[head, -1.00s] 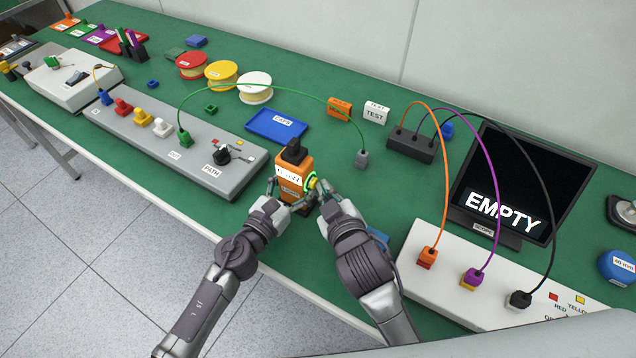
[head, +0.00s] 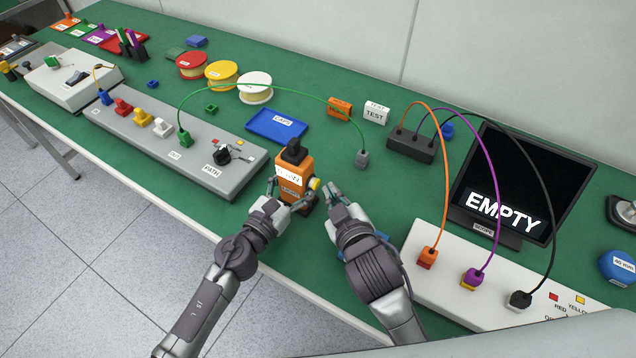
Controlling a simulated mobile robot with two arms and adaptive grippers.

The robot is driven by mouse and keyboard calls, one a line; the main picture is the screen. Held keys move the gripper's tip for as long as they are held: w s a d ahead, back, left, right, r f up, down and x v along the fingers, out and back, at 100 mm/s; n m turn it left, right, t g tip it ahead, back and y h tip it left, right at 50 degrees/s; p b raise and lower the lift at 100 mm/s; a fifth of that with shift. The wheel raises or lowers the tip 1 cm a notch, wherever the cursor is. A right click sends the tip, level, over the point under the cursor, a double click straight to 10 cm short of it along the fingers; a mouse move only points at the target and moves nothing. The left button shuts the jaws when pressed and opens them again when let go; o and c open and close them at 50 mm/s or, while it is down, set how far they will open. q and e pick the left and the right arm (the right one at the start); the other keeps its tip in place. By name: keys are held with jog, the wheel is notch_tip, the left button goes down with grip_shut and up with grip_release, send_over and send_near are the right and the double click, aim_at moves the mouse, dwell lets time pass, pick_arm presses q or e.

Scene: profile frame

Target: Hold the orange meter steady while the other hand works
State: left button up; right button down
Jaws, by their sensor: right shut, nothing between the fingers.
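The orange meter (head: 296,177) stands upright on the green bench in the middle of the head view. It has a black top, a white label on its front and a yellow knob (head: 314,184) on its right side. My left gripper (head: 289,197) has its fingers on either side of the meter's lower body and is shut on it. The fingers partly cover its lower part. My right gripper (head: 332,190) is shut and empty, just right of the knob and apart from it.
A grey panel (head: 245,176) with coloured plugs lies to the left. A blue tray (head: 276,126) is behind the meter. A green cable arches behind to a grey plug (head: 362,158). A white box (head: 408,262) with cables and a screen (head: 520,185) stand right.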

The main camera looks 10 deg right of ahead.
jog(key=shift+s+d, duration=0.1)
jog(key=s+d, duration=0.1)
jog(key=d, duration=0.1)
jog(key=s+d, duration=0.2)
dwell(0.6)
jog(key=shift+w, duration=0.1)
dwell(0.4)
pick_arm(q)
jog(key=o, duration=1.5)
